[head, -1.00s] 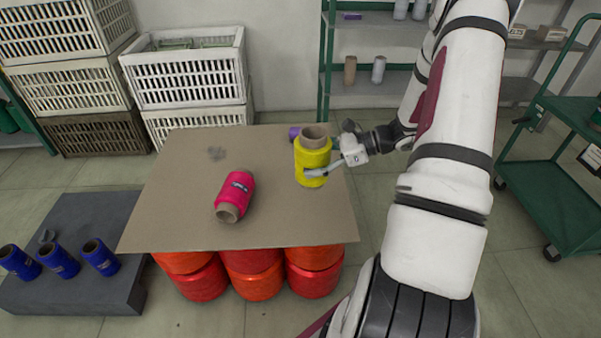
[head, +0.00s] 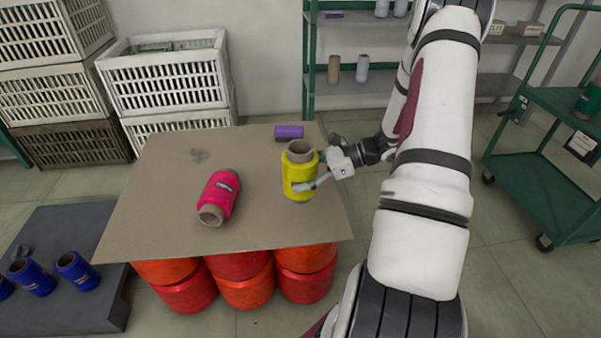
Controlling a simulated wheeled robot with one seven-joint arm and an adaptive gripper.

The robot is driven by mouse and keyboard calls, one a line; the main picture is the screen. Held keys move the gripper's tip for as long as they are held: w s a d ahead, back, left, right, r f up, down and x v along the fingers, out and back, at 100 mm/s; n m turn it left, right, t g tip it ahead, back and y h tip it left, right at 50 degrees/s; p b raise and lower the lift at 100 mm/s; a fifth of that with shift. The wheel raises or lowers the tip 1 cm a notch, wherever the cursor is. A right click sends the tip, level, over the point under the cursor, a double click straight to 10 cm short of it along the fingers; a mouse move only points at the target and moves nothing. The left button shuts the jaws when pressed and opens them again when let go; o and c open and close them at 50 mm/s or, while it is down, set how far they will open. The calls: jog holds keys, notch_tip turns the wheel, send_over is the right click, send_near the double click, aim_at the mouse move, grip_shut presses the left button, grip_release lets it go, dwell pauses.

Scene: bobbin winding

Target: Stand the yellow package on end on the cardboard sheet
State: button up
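The yellow package (head: 298,176) is upright, its brown tube end facing up, over the right part of the cardboard sheet (head: 160,215). My gripper (head: 314,171) comes from the right and is shut on its side. One finger shows across the front of the yellow winding; the other is mostly hidden behind it. The tube's lower end shows just below the winding. I cannot tell whether it touches the sheet or hangs slightly above it.
A pink package (head: 219,197) lies on its side on the sheet, left of the yellow one. A purple package (head: 289,132) lies at the back edge. Red packages (head: 245,290) are beneath the sheet. A green cart (head: 535,150) stands right; white crates (head: 165,80) stand behind.

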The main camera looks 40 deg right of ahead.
jog(key=shift+f+b, duration=1.4)
jog(key=shift+f, duration=1)
jog(key=o, duration=1.5)
jog(key=shift+c, duration=0.2)
jog(key=shift+s+d, duration=0.1)
jog(key=v, duration=1.2)
jog(key=shift+r, duration=0.15)
